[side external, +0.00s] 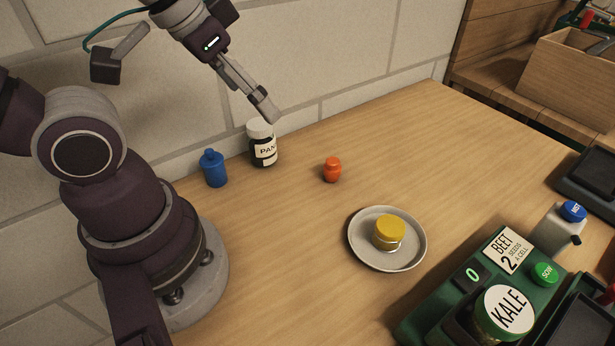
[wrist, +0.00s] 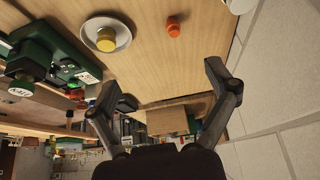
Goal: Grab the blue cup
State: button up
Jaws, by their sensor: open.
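The only blue vessel standing on the table by the wall is a small blue container (side external: 214,168) with a narrower top, upright at the left in the side view. I do not see it in the wrist view. My gripper (side external: 266,108) is in the air to the right of it and higher, near the white-lidded jar in the side view. In the wrist view my gripper (wrist: 153,90) has its two fingers spread wide with nothing between them.
A white-lidded dark jar (side external: 262,145) stands right of the blue container. An orange-red jar (side external: 332,170) and a grey plate (side external: 357,247) holding a yellow-lidded jar (side external: 389,233) stand farther right. A green seeding device (side external: 425,318) is at front right. The wall is close behind.

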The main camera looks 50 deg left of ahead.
jog(key=shift+c, duration=1.4)
jog(key=n+g, duration=0.5)
jog(key=n, duration=1.5)
send_over(210, 155)
notch_tip(210, 155, down, 9)
jog(key=shift+f, duration=0.1)
jog(key=shift+n+g, duration=0.3)
jog(key=f, duration=1)
jog(key=shift+w+a+f, duration=0.1)
jog(key=shift+a+f, duration=0.2)
jog(key=shift+a, duration=0.1)
jog(key=shift+c, duration=0.2)
jog(key=c, duration=1.2)
